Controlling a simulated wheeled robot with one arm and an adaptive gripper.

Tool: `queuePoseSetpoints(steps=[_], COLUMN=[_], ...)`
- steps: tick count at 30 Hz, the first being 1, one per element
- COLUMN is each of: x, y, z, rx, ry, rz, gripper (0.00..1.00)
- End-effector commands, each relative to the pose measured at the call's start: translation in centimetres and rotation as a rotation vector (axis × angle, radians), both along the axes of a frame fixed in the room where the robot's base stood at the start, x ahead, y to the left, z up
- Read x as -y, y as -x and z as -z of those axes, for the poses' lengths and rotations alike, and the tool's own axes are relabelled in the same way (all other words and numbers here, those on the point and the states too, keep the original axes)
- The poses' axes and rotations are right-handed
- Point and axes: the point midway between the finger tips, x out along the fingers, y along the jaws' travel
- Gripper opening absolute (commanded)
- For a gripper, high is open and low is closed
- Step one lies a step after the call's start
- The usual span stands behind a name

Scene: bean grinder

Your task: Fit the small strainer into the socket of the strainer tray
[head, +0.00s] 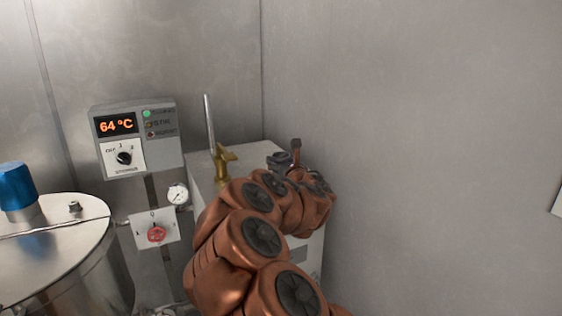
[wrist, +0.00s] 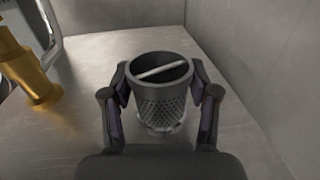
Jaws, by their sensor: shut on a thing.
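The small strainer (wrist: 160,100) is a grey perforated cup with a dark rim and a pale bar across its open top. It stands upright between the fingers of my gripper (wrist: 160,98) in the wrist view, and they are shut on its sides. A pale round outline (wrist: 162,128) shows just under its base; I cannot tell whether this is the socket or part of the strainer. The strainer tray is not clearly distinguishable. In the head view my gripper (head: 281,160) is over the far right of the grey cabinet top, and the strainer is hidden there.
A brass fitting (wrist: 25,65) stands left of the strainer; it shows in the head view (head: 222,165) with an upright metal lever. Steel walls close in the right and back. A control box (head: 137,138) reading 64 °C, a gauge (head: 178,194) and a steel vessel (head: 60,250) are left.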

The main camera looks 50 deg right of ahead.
Motion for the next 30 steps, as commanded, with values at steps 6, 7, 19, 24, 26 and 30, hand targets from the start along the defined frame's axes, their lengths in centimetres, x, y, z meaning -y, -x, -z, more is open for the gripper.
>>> queuePoseSetpoints(steps=[6, 7, 19, 24, 26, 30], x=[0.0, 0.0, 0.0, 0.0, 0.0, -0.6], y=[0.0, 0.0, 0.0, 0.0, 0.0, 1.2], z=[0.4, 0.3, 0.3, 0.1, -0.2, 0.1], rx=[0.000, 0.000, 0.000, 0.000, 0.000, -0.001], ry=[-0.001, -0.001, 0.000, -0.001, -0.001, 0.002], rz=[0.000, 0.000, 0.000, 0.000, 0.000, 0.001], gripper=[0.62, 0.65, 0.85, 0.85, 0.85, 0.85])
